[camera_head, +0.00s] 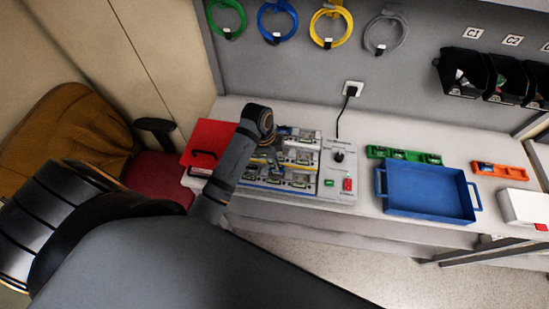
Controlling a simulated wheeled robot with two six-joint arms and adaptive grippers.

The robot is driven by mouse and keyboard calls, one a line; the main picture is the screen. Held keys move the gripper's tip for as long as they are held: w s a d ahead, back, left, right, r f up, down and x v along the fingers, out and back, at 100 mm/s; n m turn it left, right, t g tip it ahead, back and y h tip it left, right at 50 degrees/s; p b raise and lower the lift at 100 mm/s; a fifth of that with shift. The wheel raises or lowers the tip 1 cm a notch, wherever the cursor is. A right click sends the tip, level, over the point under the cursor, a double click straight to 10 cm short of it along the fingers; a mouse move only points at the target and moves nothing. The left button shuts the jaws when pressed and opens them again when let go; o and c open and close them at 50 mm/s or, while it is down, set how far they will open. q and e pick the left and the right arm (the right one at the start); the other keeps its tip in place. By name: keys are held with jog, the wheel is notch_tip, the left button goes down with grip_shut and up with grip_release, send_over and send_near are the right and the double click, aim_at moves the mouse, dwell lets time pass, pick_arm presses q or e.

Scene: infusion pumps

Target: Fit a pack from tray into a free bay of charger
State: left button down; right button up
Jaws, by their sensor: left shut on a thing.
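My left arm comes in from the left, and its gripper (280,143) is over the upper left part of a grey-white equipment panel (340,185) on the bench. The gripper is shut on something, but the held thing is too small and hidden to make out. The panel has rows of small units in bays; the arm covers part of its left side. A blue tray (428,194) with two handles looks empty. A green rack (404,155) behind it holds several dark pieces. I cannot clearly tell which item is the charger. My right gripper is not in view.
A red box (208,140) stands left of the panel. A black cable runs from the panel to a wall socket (353,88). An orange holder (499,170) and a white box (523,207) are on the right. Black bins (467,77) and coloured cable coils hang on the wall.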

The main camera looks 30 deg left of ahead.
pick_arm(q)
jog(key=shift+a+x, duration=0.25)
jog(key=shift+x, duration=1.05)
jog(key=shift+f, duration=0.35)
jog(key=c, duration=1.3)
grip_release()
jog(key=shift+s, duration=0.1)
jog(key=shift+c, duration=0.2)
